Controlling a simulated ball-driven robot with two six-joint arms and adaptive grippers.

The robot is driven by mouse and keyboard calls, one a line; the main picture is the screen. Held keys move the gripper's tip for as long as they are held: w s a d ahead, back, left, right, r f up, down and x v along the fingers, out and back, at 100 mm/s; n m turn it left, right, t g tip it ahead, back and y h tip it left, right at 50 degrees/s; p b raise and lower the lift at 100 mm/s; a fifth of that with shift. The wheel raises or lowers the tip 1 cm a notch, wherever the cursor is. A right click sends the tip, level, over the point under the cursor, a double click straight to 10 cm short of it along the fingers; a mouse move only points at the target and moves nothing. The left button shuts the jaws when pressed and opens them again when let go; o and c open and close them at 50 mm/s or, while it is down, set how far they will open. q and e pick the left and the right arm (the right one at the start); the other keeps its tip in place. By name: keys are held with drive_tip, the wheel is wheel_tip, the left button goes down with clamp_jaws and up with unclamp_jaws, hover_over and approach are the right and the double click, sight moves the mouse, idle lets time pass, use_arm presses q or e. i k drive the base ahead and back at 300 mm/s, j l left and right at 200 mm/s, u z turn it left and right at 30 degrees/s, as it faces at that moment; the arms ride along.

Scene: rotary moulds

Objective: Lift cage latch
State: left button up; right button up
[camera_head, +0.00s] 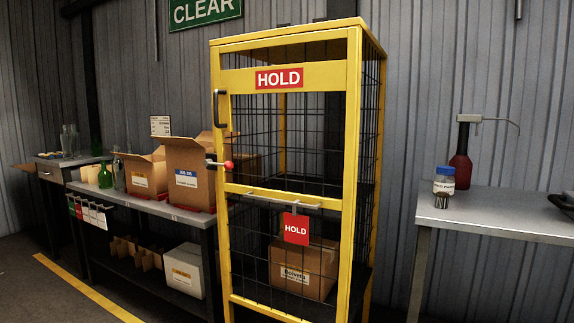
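A tall yellow cage (353,180) with black wire mesh stands in the middle of the head view, its door facing me. The cage latch (222,163) is a short bar with a red knob at the left edge of the door, about mid-height. It lies roughly level. A dark pull handle (216,108) is above it on the same edge. The door looks closed. A red HOLD tag (296,229) hangs on the door below a grey bar. A cardboard box (304,268) sits inside on the lower level. Neither of my grippers is in view.
A grey bench (140,204) with open cardboard boxes (187,172) and bottles stands left of the cage, close to the latch side. A metal table (500,210) with a blue-capped jar (444,181) and a red bottle (461,170) is at right. Floor shows at lower left.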

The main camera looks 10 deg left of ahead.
sight(228, 165)
drive_tip(key=u, duration=0.9)
